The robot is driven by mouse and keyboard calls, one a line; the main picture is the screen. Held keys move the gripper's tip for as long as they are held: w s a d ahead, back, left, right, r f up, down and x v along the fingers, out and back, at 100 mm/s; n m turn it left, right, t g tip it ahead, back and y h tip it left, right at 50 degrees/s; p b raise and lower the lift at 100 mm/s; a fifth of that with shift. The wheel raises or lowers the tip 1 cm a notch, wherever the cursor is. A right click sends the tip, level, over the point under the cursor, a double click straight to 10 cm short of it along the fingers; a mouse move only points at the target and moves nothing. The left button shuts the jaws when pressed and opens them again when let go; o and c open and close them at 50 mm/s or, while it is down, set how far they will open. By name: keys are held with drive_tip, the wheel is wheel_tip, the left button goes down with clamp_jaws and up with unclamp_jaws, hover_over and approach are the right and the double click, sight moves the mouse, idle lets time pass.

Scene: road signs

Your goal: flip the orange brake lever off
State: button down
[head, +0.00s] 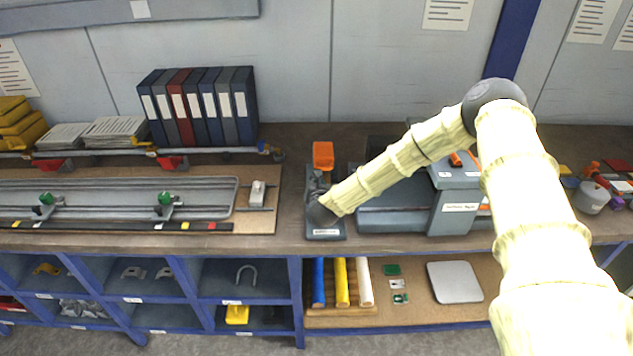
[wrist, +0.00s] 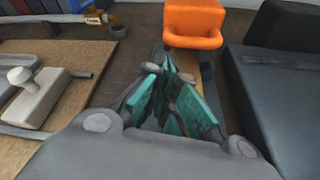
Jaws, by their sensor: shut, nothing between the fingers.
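The orange brake lever shows as an orange block-like handle (head: 323,155) at the back of a narrow dark grey base (head: 325,234) on the bench. In the wrist view the orange handle (wrist: 194,24) is at the top, beyond my fingertips. My gripper (head: 318,184) is over the middle of the base, in front of the handle. In the wrist view my gripper (wrist: 170,62) has its teal-padded fingers together with nothing between them. A gap shows between the fingertips and the handle. My gripper and arm hide the middle of the base.
A grey machine (head: 455,200) stands close on the right, partly behind my arm. A board with a grey rail frame (head: 120,190) lies on the left, with a grey knob (head: 257,193) near its right end. Binders (head: 200,105) stand behind left. Blue shelves are below.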

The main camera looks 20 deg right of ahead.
sight(324, 158)
drive_tip(key=shift+p+x, duration=0.5)
drive_tip(key=shift+x, duration=0.95)
drive_tip(key=shift+w+a+r+b, duration=0.1)
drive_tip(key=shift+b, duration=0.3)
drive_tip(key=shift+s+r+g, duration=0.25)
drive_tip(key=shift+r+g, duration=0.05)
drive_tip(key=shift+r, duration=0.05)
drive_tip(key=shift+w+r+b, duration=0.1)
drive_tip(key=shift+b, duration=0.2)
